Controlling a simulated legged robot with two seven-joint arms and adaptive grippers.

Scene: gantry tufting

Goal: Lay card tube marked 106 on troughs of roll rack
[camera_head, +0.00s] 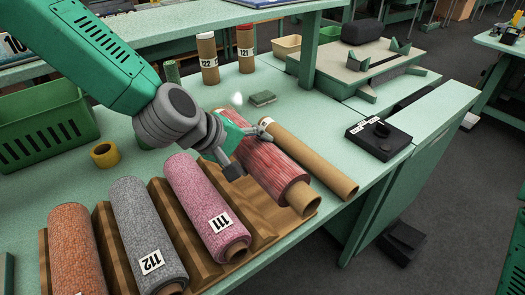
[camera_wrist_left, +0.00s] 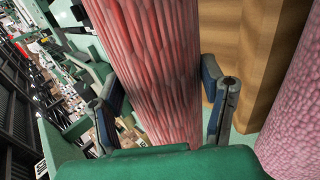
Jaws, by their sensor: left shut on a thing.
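A red textured roll on a brown card tube (camera_head: 268,160) lies tilted at the right end of the wooden roll rack (camera_head: 262,228). My left gripper (camera_head: 248,150) is shut around this roll, one finger on each side; in the left wrist view the red roll (camera_wrist_left: 155,60) runs between the fingers (camera_wrist_left: 163,110). I cannot tell if the roll touches the rack. No number shows on it. A bare brown card tube (camera_head: 315,162) lies just right of it, with a small label at its far end too small to read. My right gripper is not in view.
A pink roll marked 111 (camera_head: 205,205), a grey roll marked 112 (camera_head: 146,235) and an orange roll (camera_head: 76,250) lie in the rack. Tubes marked 122 (camera_head: 207,60) and 121 (camera_head: 246,50) stand behind. A green crate (camera_head: 45,130) is left; a black device (camera_head: 378,138) is right.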

